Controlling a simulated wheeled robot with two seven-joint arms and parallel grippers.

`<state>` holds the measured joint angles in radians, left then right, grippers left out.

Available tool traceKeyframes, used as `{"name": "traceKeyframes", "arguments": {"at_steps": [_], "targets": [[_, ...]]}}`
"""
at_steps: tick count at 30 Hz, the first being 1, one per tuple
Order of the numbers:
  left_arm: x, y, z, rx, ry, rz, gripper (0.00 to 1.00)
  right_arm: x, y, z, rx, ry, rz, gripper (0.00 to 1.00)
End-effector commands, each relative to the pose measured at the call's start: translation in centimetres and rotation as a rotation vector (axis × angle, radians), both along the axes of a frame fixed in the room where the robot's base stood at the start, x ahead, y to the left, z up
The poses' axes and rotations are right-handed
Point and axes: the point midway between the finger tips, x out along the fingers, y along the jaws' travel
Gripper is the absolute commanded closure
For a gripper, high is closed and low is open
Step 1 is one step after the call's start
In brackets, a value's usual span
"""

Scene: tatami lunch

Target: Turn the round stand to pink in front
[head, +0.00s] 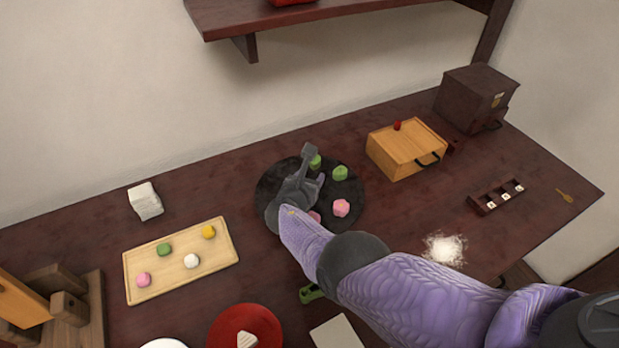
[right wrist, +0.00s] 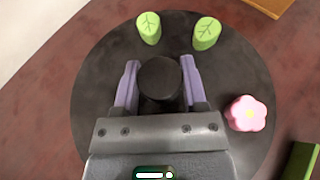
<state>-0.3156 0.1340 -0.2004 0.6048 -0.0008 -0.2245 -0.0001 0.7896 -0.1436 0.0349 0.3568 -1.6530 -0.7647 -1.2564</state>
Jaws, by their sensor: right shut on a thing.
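The round stand (head: 268,188) is a dark disc on the table in the head view, and its dark surface fills much of the right wrist view (right wrist: 95,90). Two green leaf sweets (head: 340,173) sit on its far side. My right gripper (head: 312,182) is over the stand's middle. In the right wrist view its lavender fingers are shut on a dark round knob (right wrist: 160,76). My left gripper is not in view.
A wooden tray (head: 215,262) with small coloured sweets lies left of the stand. A white stack (head: 145,201) stands at the back left, a wooden box (head: 395,155) at the right. A red plate (head: 225,330) and a green object (head: 312,293) are in front.

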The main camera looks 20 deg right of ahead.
Motion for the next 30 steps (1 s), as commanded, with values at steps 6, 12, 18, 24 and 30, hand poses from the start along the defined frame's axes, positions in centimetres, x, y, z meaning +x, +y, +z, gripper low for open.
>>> {"name": "traceKeyframes", "arguments": {"at_steps": [6, 12, 18, 24, 30], "targets": [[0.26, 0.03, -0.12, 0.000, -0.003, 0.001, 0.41, 0.05, 0.05, 0.03, 0.003, -0.002, -0.010, 1.00], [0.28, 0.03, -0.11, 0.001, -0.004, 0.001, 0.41, 0.06, 0.04, 0.07, 0.002, -0.003, -0.010, 1.00], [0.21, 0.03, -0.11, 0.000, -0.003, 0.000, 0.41, 0.07, 0.03, 0.07, 0.002, -0.003, -0.010, 0.30], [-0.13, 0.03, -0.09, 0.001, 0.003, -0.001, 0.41, 0.04, 0.02, 0.06, 0.001, -0.002, -0.010, 0.10], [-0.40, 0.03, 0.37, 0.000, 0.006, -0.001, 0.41, -0.16, 0.18, 0.35, 0.001, -0.002, -0.009, 0.10]]}}
